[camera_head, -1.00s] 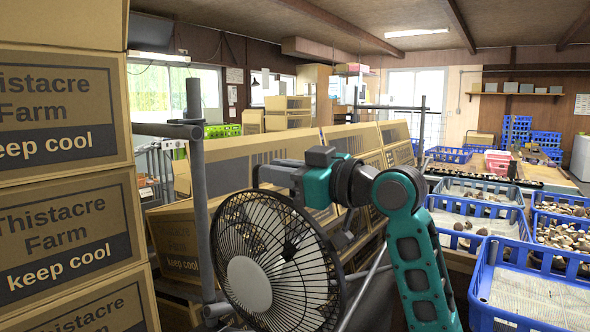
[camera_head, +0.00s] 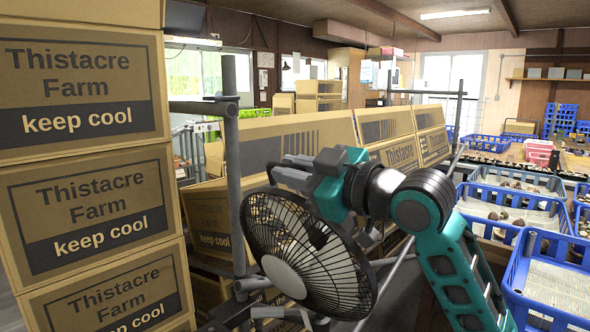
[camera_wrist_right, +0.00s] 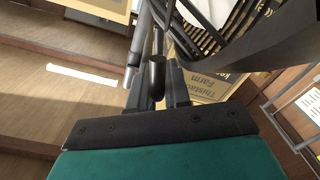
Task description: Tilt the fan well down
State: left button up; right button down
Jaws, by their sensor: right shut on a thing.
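The fan (camera_head: 330,272) is a round black wire cage with a light grey hub. It sits low in the middle of the head view, its face turned to the lower left and tilted downward. My right gripper (camera_head: 283,173) is at the fan's upper edge, with my teal arm coming from the lower right. In the right wrist view its fingers (camera_wrist_right: 165,92) are shut on a dark rounded grip (camera_wrist_right: 157,75). Part of the fan's cage (camera_wrist_right: 235,35) shows at the upper right there. The back of the fan is largely hidden. My left gripper is not in view.
A grey upright pole (camera_head: 234,190) stands close left of the fan. Stacked cartons (camera_head: 85,200) fill the left side. More cartons (camera_head: 392,152) lean in a row behind. Blue crates (camera_head: 512,290), some with mushrooms, stand at the right.

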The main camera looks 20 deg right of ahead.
jog(key=c, duration=1.2)
grip_release()
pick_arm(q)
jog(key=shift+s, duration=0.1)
pick_arm(e)
jog(key=shift+o, duration=0.2)
pick_arm(q)
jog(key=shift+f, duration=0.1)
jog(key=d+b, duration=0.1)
jog(key=b, duration=0.1)
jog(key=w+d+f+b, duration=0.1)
jog(key=b, duration=0.1)
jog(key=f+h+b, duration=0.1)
jog(key=b, duration=0.1)
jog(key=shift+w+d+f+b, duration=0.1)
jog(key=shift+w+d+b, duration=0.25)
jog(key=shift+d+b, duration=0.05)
pick_arm(e)
jog(key=v, duration=1.3)
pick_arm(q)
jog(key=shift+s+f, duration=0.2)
